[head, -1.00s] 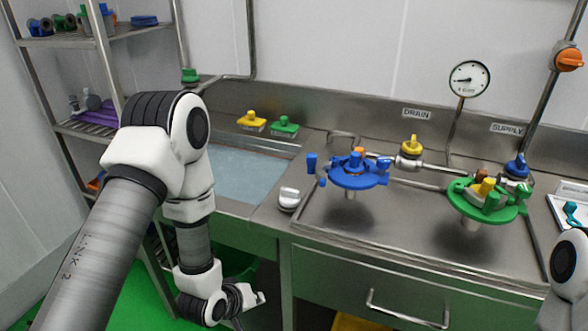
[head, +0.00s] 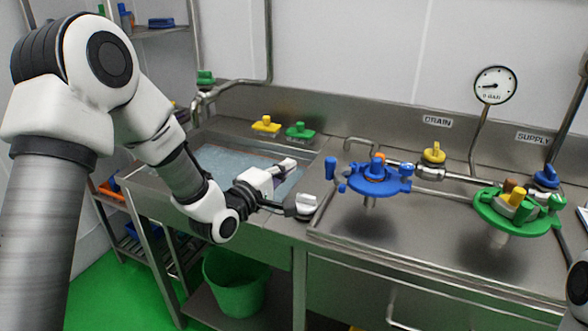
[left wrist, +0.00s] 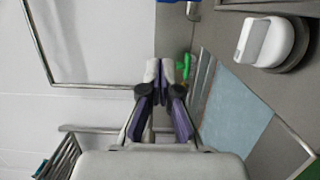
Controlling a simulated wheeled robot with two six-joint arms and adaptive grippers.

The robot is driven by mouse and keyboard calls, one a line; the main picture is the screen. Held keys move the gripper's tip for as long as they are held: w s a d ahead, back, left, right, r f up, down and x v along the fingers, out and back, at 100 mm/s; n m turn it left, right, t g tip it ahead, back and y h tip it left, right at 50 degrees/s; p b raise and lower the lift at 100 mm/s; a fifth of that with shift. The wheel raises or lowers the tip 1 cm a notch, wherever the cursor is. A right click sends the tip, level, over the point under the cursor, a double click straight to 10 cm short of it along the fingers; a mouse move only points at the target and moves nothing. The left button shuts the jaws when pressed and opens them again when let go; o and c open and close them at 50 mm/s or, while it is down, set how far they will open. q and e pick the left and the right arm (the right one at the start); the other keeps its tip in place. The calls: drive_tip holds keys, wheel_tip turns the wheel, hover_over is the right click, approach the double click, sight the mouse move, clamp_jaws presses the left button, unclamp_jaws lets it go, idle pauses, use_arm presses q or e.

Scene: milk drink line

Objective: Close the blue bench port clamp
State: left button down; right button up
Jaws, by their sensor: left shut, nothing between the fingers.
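My left gripper (head: 288,165) is shut and empty, over the sink's right side, left of the blue handle. In the left wrist view its fingertips (left wrist: 160,70) are together, and a blue piece (left wrist: 193,10) shows at the top edge. My right gripper is out of view.
A white knob (head: 307,205) sits on the bench close to my left gripper; it also shows in the left wrist view (left wrist: 264,42). A green port (head: 518,212) stands to the right. Yellow (head: 265,125) and green (head: 300,131) pieces sit behind the sink.

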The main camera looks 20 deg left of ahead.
sight(337, 170)
use_arm(q)
drive_tip(key=w+d+p, duration=0.1)
drive_tip(key=w+d, duration=0.4)
drive_tip(key=shift+w+d+f, duration=0.2)
drive_tip(key=shift+w, duration=0.05)
idle(0.3)
